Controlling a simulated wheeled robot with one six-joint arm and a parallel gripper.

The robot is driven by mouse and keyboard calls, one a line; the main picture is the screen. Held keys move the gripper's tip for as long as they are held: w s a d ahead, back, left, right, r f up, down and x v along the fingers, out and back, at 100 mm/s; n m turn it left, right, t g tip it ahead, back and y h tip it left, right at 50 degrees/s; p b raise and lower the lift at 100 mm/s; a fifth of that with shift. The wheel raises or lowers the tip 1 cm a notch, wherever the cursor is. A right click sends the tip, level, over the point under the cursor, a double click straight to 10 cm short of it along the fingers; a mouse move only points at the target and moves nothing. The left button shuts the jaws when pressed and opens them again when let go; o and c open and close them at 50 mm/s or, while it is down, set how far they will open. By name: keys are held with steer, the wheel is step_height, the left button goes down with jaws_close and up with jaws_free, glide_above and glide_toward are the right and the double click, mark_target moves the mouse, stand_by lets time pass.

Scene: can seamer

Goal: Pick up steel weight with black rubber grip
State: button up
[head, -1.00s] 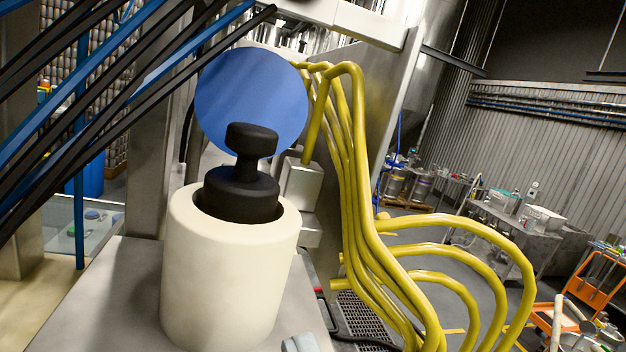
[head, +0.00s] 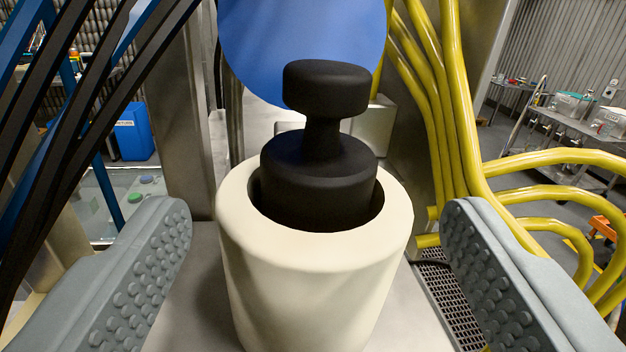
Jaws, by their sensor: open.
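The weight (head: 318,180) shows as a black body with a narrow neck and a wide black knob (head: 326,88) on top. It stands upright inside a cream-coloured cylindrical holder (head: 312,290), and its lower part is hidden by the holder's wall. No bare steel shows on it. My gripper (head: 318,235) is open, with one grey studded finger left of the holder and the other right of it. Both fingers are apart from the holder and the weight. Nothing is between the fingertips except the view of the holder and weight.
The holder stands on a grey metal surface (head: 195,310). A blue disc (head: 270,45) is close behind the weight. Thick yellow hoses (head: 455,110) run down at the right. Black and blue slanted bars (head: 75,110) cross the left. A floor grate (head: 445,300) shows at lower right.

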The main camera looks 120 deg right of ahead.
mark_target(318, 150)
steer(key=shift+x, duration=4)
steer(key=shift+r, duration=0.1)
